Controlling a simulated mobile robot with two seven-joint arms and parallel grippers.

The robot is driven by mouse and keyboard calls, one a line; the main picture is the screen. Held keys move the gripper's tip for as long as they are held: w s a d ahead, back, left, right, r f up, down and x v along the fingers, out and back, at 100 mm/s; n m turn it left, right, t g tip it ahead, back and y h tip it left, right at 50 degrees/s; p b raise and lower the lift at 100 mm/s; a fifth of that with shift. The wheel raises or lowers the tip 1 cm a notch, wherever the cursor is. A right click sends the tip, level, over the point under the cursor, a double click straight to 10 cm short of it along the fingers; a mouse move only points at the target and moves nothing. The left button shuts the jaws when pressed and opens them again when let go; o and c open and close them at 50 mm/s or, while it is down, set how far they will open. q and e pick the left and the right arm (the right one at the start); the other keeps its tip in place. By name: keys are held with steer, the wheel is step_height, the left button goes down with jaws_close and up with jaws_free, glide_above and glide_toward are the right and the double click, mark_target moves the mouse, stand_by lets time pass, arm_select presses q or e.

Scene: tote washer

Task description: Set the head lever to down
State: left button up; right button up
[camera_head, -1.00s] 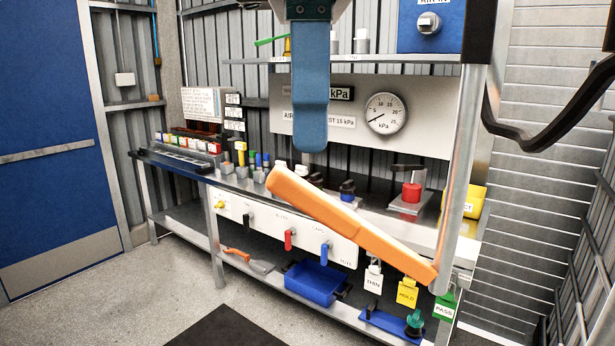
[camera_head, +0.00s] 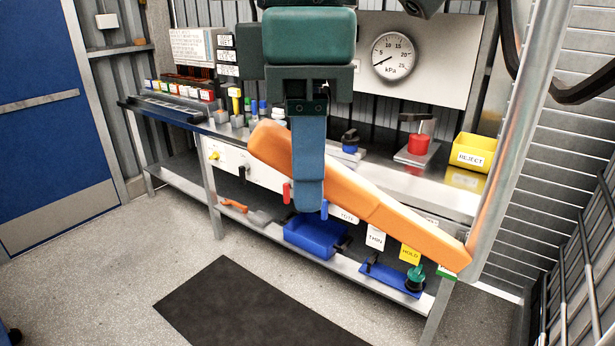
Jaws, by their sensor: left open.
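A long orange lever (camera_head: 400,218), which I take to be the head lever, slants across the middle of the head view. Its thick rounded end is at the upper left and its lower right end meets a bright metal bar (camera_head: 520,150). My left gripper (camera_head: 308,205) has a teal body and blue fingers that hang downward. It is open and empty. The fingers appear in front of the lever's thicker part and hide some of it; I cannot tell if they touch it. Only one finger shows clearly. My right gripper is not in view.
Behind is a workbench with a pressure gauge (camera_head: 393,56), a red device (camera_head: 418,145) and a yellow reject bin (camera_head: 472,154). A blue tray (camera_head: 314,236) sits on the lower shelf. A dark mat (camera_head: 255,305) lies on otherwise open floor. A dark bent bar crosses at upper right.

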arm_select(q)
steer(key=shift+f, duration=1.3)
steer(key=shift+c, duration=0.3)
jaws_close()
